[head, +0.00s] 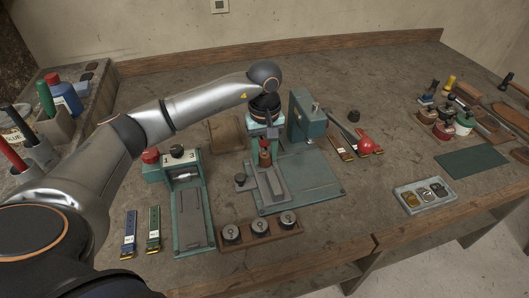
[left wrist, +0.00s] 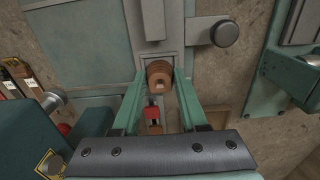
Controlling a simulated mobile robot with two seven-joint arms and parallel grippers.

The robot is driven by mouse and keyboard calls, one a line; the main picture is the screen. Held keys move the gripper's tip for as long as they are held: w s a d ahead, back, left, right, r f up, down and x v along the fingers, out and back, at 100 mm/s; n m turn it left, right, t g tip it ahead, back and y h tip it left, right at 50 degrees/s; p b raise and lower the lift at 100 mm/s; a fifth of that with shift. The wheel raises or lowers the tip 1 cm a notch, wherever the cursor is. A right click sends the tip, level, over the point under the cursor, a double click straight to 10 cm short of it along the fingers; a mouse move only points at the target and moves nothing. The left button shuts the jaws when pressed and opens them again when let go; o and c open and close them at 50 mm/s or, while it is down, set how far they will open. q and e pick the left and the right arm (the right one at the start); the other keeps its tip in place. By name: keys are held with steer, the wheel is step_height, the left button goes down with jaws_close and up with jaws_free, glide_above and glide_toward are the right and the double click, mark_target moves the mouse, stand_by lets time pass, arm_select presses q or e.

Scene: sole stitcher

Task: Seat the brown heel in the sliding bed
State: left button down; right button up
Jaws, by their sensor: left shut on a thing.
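My left gripper (head: 264,147) points down over the green sole stitcher (head: 312,184) in the middle of the bench. It is shut on the brown heel (head: 264,158). In the left wrist view the heel (left wrist: 159,73) sits between the two green fingertips, and its ridged round end shows. The grey sliding bed (head: 270,184) lies on the stitcher's base, just in front of the heel. In the left wrist view the bed (left wrist: 152,20) is just above the heel. I cannot tell whether the heel touches the bed. My right gripper is not in view.
The stitcher's upright head (head: 307,117) stands right of my gripper. A second green machine (head: 190,200) stands to the left. A wooden rack with several round weights (head: 260,234) is in front. A round knob (left wrist: 225,33) sticks out beside the bed.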

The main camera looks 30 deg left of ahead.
mark_target(265, 157)
arm_select(q)
steer(key=shift+f, duration=0.3)
steer(key=c, duration=0.7)
jaws_free()
step_height(265, 157, up, 11)
steer(key=p, duration=0.7)
